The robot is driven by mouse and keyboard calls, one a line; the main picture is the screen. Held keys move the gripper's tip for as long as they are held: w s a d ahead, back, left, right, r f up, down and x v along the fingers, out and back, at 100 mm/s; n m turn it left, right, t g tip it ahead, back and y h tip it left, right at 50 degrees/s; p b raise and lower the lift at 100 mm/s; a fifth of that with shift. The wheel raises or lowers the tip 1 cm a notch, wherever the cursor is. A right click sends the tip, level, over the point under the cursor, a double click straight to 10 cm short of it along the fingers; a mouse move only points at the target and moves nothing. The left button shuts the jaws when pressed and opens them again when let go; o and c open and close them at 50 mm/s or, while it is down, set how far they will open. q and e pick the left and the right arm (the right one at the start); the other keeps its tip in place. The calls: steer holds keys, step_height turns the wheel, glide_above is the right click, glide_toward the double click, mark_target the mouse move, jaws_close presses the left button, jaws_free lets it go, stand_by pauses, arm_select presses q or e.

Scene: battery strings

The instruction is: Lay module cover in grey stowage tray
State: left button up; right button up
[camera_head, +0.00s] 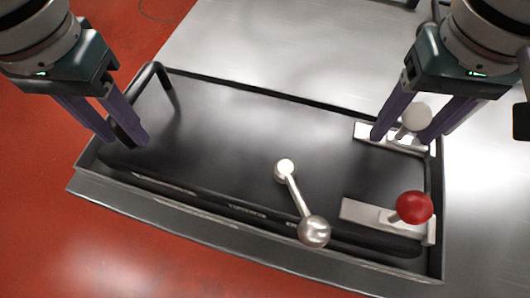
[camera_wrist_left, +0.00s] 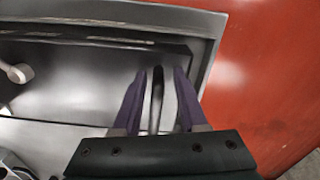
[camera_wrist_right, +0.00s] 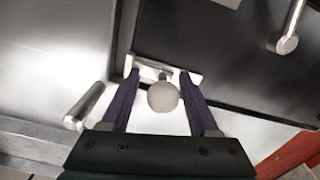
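A dark rectangular cover panel (camera_head: 235,140) lies inside a grey rimmed tray-like frame (camera_head: 215,238); I cannot tell whether this frame is the stowage tray. A black upright handle (camera_head: 157,72) stands at the panel's left end. It also shows in the left wrist view (camera_wrist_left: 156,92). My left gripper (camera_head: 125,140) is open, with its purple fingers on either side of this handle and gaps visible. My right gripper (camera_head: 401,140) is open over the panel's right end. A white knob (camera_wrist_right: 163,97) on a pale latch plate (camera_head: 365,132) appears between its fingers; contact cannot be told.
A red knob (camera_head: 414,207) sits on a second pale plate (camera_head: 362,211) at the front right. A silver lever (camera_head: 298,195) with a ball end rises over the panel's middle. A bare metal surface (camera_head: 280,40) lies behind. Red floor (camera_head: 35,230) shows at left.

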arm_select(q)
steer(key=shift+o, duration=0.4)
arm_select(e)
steer(key=shift+o, duration=0.4)
arm_select(q)
steer(key=shift+d+r, duration=0.1)
steer(key=shift+r, duration=0.45)
arm_select(e)
steer(key=shift+a, duration=0.1)
arm_select(q)
step_height(320, 180, up, 10)
steer(key=shift+f, duration=0.1)
steer(key=shift+r, duration=0.4)
arm_select(e)
steer(key=shift+r, duration=0.25)
step_height(320, 180, up, 12)
steer(key=shift+f, duration=0.15)
arm_select(q)
steer(key=shift+r, duration=0.15)
arm_select(e)
steer(key=shift+a, duration=0.1)
